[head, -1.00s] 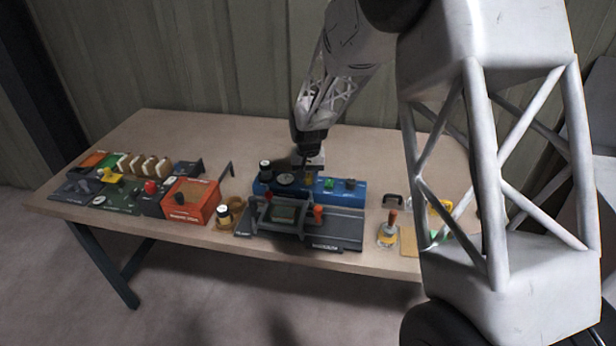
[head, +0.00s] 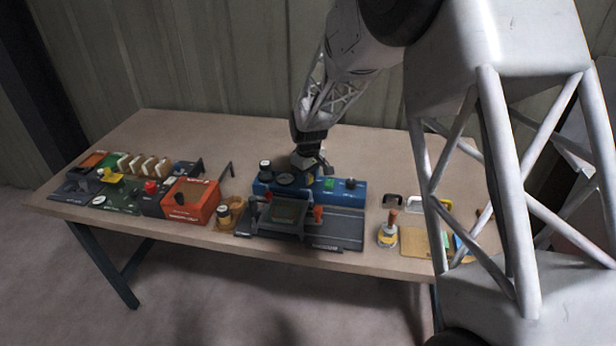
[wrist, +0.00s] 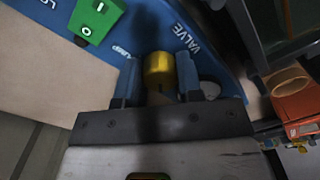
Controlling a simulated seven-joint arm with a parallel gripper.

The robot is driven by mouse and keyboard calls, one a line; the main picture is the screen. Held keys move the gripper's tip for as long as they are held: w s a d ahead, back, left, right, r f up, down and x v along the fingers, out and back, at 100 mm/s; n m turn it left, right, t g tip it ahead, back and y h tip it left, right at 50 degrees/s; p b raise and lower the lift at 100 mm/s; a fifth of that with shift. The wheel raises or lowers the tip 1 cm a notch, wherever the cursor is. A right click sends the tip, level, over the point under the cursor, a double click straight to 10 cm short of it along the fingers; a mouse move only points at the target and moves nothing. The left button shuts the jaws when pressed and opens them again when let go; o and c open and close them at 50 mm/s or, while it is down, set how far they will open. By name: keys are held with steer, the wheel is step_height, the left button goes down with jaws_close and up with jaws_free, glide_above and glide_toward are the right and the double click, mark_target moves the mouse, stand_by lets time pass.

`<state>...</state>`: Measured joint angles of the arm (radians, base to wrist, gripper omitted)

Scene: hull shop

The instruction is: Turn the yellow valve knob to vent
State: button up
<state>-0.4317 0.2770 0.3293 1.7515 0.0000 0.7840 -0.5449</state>
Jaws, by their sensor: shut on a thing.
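The yellow valve knob (wrist: 158,70) sits on the blue panel (wrist: 45,50) beside the printed word VALVE. My gripper (wrist: 160,82) is shut on it, with one finger on each side of the knob in the wrist view. In the head view my gripper (head: 309,168) is over the back of the blue panel (head: 268,190) and mostly hides the knob. The knob's pointer and any vent mark are not readable.
A green rocker switch (wrist: 96,18) is close to the gripper, near the word PUMP. A grey fixture (head: 345,228) stands in front of the panel. An orange box (head: 202,215) stands to the left, and a small orange-handled tool (head: 388,235) to the right. The back of the table is clear.

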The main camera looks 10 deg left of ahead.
steer(key=shift+n, duration=1.2)
steer(key=o, duration=0.9)
steer(key=shift+r, duration=0.15)
steer(key=shift+r, duration=3.8)
